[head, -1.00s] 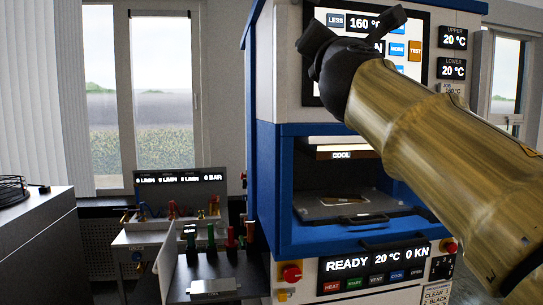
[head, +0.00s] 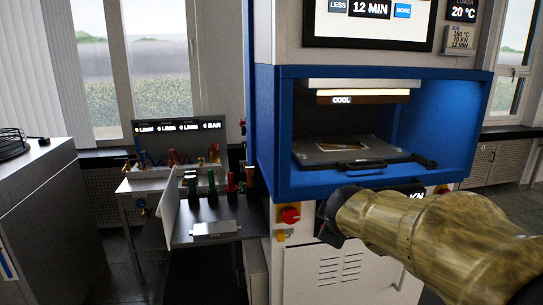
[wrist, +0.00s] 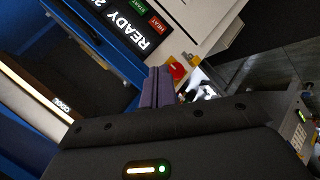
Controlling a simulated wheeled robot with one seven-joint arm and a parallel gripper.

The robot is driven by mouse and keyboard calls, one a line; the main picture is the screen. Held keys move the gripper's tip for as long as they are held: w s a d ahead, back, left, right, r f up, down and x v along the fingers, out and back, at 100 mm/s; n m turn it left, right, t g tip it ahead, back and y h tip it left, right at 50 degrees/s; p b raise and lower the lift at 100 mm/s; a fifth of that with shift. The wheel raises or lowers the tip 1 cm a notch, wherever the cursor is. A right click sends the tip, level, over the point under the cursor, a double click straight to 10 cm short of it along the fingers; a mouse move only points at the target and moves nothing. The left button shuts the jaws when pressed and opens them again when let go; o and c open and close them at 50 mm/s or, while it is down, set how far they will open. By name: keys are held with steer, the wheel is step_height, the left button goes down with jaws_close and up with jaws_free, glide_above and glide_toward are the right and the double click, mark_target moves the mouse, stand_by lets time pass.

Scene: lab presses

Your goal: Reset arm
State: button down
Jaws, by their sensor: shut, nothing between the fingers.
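My gripper (wrist: 157,88) shows in the wrist view as two purple-grey fingers closed together with nothing between them. In the head view my arm comes in from the lower right, and its dark end (head: 332,216) is in front of the press, below the chamber opening; the fingers cannot be made out there. The blue and white press (head: 265,125) stands in the middle, its chamber open, with a "COOL" label under the upper plate. A flat plate with a dark handle (head: 345,165) lies inside. In the wrist view the press's READY panel (wrist: 125,30) is close beyond the fingers.
A red knob (head: 290,215) sits on the press front; it also shows near the fingertips in the wrist view (wrist: 177,70). Left of the press is a bench (head: 210,238) with several red and green handles.

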steer(key=s+f+m+g+y, duration=0.2)
steer(key=s+f+m+g, duration=0.5)
steer(key=s+f+m, duration=0.95)
step_height(320, 180, up, 7)
steer(key=s+d+n+p, duration=0.1)
steer(key=n+p, duration=0.3)
steer(key=p, duration=0.8)
steer(key=shift+s+d+n, duration=0.2)
steer(key=shift+s+n, duration=0.15)
steer(key=shift+s, duration=0.5)
steer(key=shift+a, duration=0.15)
